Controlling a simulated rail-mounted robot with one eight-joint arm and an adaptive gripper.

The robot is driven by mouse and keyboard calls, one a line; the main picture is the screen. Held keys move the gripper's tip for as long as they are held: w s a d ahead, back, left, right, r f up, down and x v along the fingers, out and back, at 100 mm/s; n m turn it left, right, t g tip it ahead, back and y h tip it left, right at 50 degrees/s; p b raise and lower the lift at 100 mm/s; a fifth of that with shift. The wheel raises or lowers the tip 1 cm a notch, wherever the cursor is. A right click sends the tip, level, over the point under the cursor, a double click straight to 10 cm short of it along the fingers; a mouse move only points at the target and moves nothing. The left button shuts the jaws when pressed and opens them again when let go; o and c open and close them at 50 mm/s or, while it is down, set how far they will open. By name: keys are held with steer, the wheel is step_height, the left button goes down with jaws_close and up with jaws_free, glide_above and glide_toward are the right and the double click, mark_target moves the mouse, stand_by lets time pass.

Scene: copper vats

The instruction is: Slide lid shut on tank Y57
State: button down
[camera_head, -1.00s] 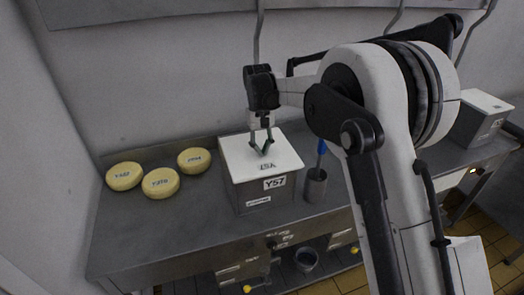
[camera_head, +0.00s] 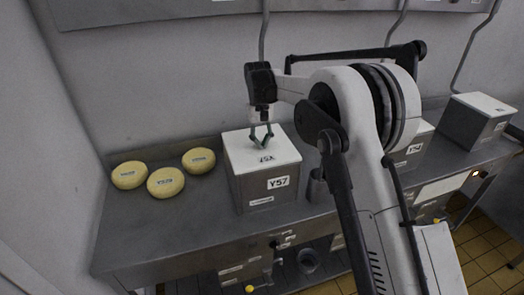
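Tank Y57 (camera_head: 262,190) is a grey box on the steel counter, with a "Y57" label on its front. A white lid (camera_head: 285,153) lies flat on it and appears to cover the whole top; I see no opening from here. My gripper (camera_head: 262,146) points down over the back middle of the lid. Its fingers bow outward and their tips look near each other, just above or touching the lid; I cannot tell which. I see nothing held between them.
Three yellow cheese wheels (camera_head: 165,181) lie on the counter (camera_head: 190,235) to the left. A grey cup (camera_head: 316,187) stands right of the tank, partly behind my arm. Another white-lidded tank (camera_head: 412,150) and one farther right (camera_head: 478,122) stand along the wall.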

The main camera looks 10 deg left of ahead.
steer(key=shift+w+r, duration=0.1)
steer(key=shift+r, duration=0.6)
step_height(320, 180, up, 10)
steer(key=w+a, duration=0.1)
steer(key=w, duration=0.1)
steer(key=s+d+r+m+t+y+b, duration=0.1)
steer(key=s+d+r, duration=0.2)
steer(key=s+d, duration=0.35)
steer(key=s+d+r+m+t+b, duration=0.1)
steer(key=s+d+r+t, duration=0.2)
steer(key=d, duration=0.6)
steer(key=s+d+r+m+y+b, duration=0.1)
steer(key=s+d+r, duration=0.3)
steer(key=d, duration=0.4)
steer(key=s+d+f+m+t+b, duration=0.1)
steer(key=s+d+f, duration=0.4)
steer(key=s, duration=0.3)
steer(key=s+d+f+m+t+b, duration=0.1)
steer(key=s+d+f+t, duration=0.1)
steer(key=s+d+f, duration=0.3)
steer(key=s+d+f+m+t+h+b, duration=0.1)
steer(key=s+d+f, duration=0.4)
steer(key=s, duration=0.8)
steer(key=shift+d+t, duration=0.2)
steer(key=shift+t, duration=0.3)
steer(key=shift+d+m, duration=0.1)
steer(key=shift+m, duration=0.2)
